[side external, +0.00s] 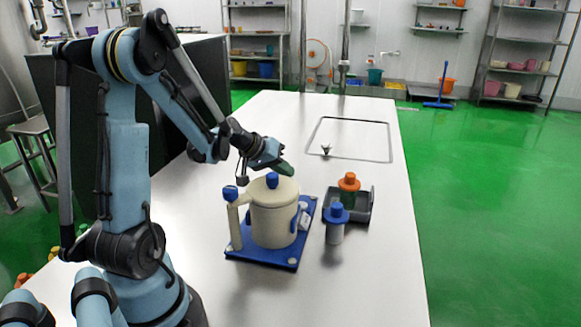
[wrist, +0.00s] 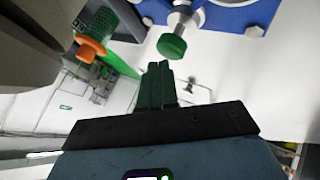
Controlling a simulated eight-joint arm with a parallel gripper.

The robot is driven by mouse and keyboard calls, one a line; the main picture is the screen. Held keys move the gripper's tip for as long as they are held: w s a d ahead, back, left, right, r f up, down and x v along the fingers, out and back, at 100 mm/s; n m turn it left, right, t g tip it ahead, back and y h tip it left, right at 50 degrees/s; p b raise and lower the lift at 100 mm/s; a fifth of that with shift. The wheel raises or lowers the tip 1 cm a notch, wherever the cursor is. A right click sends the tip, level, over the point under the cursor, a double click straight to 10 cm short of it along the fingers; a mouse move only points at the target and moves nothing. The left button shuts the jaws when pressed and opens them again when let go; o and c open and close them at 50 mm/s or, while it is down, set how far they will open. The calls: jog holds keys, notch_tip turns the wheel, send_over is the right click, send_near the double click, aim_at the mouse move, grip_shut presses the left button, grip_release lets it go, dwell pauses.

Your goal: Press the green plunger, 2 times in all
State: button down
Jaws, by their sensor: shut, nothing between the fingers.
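The green plunger (wrist: 172,46) shows in the wrist view as a round green knob on a silver stem, beside a blue part with metal fittings (wrist: 235,12). I cannot make it out in the side view. My gripper (wrist: 157,72) has its green fingers together and empty. In the wrist view the fingertips appear just below and left of the knob, with a small gap in the picture. In the side view my gripper (side external: 286,168) is above and behind the cream jug-shaped machine (side external: 272,222), which stands on a blue base (side external: 285,262).
A dark tray (side external: 362,212) holds an orange-topped piece (side external: 349,182), also in the wrist view (wrist: 90,48). A blue-topped piece (side external: 336,216) stands in front of the tray. A rectangular outline (side external: 350,120) marks the far white table (side external: 375,275). The table's right side is clear.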

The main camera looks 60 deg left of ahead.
jog(key=shift+f, duration=1.05)
dwell(1.0)
jog(key=shift+r, duration=1.5)
jog(key=shift+r, duration=2.5)
jog(key=s+d+m+g, duration=0.1)
jog(key=s+d+m, duration=0.3)
jog(key=d, duration=0.7)
jog(key=s+d+m+g, duration=0.1)
jog(key=s+d+m, duration=0.3)
jog(key=d, duration=0.8)
jog(key=shift+s+r, duration=0.15)
jog(key=shift+s, duration=0.35)
